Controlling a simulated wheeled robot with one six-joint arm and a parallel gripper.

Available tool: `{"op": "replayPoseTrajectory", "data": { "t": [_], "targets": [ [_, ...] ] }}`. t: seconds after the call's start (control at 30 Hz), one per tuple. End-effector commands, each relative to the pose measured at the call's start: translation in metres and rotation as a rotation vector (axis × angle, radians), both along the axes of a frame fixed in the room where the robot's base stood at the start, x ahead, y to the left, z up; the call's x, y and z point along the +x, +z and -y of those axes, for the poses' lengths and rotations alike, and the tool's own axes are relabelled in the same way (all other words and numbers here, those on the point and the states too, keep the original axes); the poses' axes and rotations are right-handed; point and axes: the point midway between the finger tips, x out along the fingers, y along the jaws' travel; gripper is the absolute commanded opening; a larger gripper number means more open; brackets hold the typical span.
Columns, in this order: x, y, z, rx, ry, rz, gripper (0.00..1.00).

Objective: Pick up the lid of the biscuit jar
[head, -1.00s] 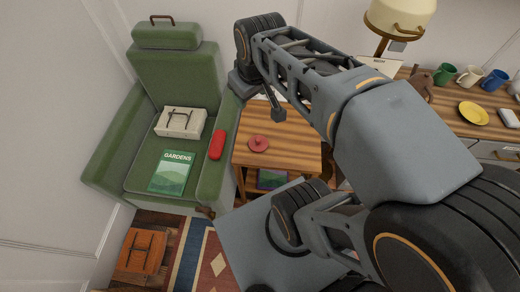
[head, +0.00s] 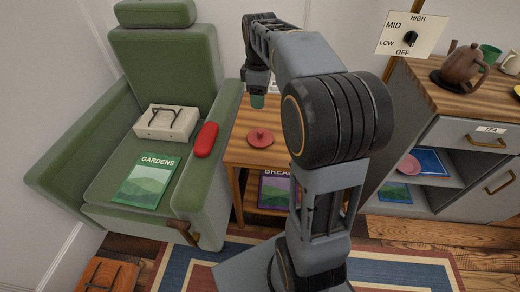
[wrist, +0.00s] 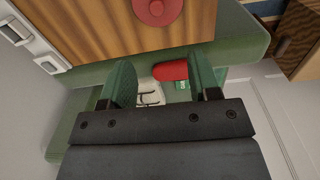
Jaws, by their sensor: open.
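A round red lid (head: 260,138) with a small knob lies on the striped wooden side table (head: 240,155), right of the green armchair. It also shows at the top edge of the wrist view (wrist: 157,10), partly cut off. My gripper (head: 257,101) is just behind the lid in the head picture, apart from it. In the wrist view my gripper (wrist: 162,80) has its two green-padded fingers spread, with nothing held between them. No biscuit jar body can be made out.
The green armchair (head: 165,75) holds a white box (head: 165,122), a red case (head: 206,139) on its arm and a Gardens book (head: 147,180). A grey cabinet (head: 470,135) with a brown teapot (head: 457,64) stands at right. A purple book (head: 276,188) lies under the table.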

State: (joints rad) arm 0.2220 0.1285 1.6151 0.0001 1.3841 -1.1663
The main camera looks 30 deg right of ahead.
Motion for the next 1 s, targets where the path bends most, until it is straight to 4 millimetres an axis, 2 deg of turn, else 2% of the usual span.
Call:
{"op": "replayPoseTrajectory", "data": {
  "t": [0.03,0.17,0.5,0.63,0.87,1.0],
  "targets": [
    [0.002,-0.010,0.002,0.001,0.011,-0.004,0.56],
    [0.005,-0.024,0.004,0.002,0.031,-0.014,0.56],
    [0.005,-0.082,0.004,0.003,0.035,-0.016,0.56],
    [0.005,-0.095,0.004,0.003,0.034,-0.015,0.56],
    [0.005,-0.103,0.005,0.003,0.034,-0.014,0.56],
    [0.005,-0.115,0.005,0.003,0.034,-0.015,0.56]
  ]
}}
